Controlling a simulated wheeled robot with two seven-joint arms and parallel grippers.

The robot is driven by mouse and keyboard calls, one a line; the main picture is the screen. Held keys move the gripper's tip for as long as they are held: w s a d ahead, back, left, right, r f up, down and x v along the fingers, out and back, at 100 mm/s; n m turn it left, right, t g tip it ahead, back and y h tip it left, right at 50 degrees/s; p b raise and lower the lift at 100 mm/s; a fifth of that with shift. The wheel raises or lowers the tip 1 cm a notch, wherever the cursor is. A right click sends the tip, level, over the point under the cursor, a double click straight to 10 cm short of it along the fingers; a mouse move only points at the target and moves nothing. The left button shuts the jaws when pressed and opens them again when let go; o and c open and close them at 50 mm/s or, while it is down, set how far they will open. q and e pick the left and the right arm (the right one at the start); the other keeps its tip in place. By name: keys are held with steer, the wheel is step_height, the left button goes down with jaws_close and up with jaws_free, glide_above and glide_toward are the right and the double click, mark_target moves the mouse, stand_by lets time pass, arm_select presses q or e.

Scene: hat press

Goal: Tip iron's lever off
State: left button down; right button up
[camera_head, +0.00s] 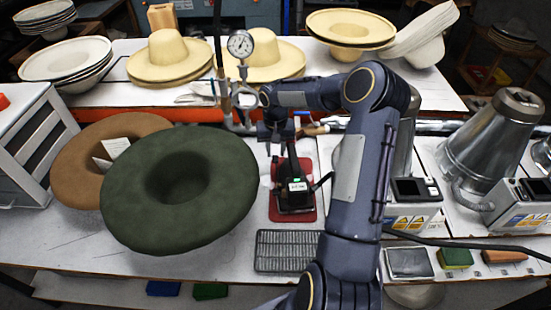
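A dark iron (293,200) stands on a red mat (306,215) in the middle of the table, with a white label and a small green light on it. Its lever is too small and too covered to make out. My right arm rises from the bottom and bends left over the table. My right gripper (277,148) points down at the far end of the iron, at its upper left. Its fingertips are small and dark against the iron, so I cannot tell whether they are open or touch it. My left gripper is not in view.
A green felt hat (180,190) and a brown hat (80,160) lie left of the iron. A grey grille (286,250) lies in front of it. Metal machines (490,145) stand at right. A pressure gauge (240,44) stands behind. Straw hats (172,55) fill the back table.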

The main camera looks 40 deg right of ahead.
step_height(320, 180, down, 2)
steer(key=shift+f+b, duration=0.15)
steer(key=shift+b, duration=0.15)
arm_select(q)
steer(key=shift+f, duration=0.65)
arm_select(e)
jaws_close()
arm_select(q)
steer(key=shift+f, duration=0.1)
arm_select(e)
steer(key=shift+d, duration=0.1)
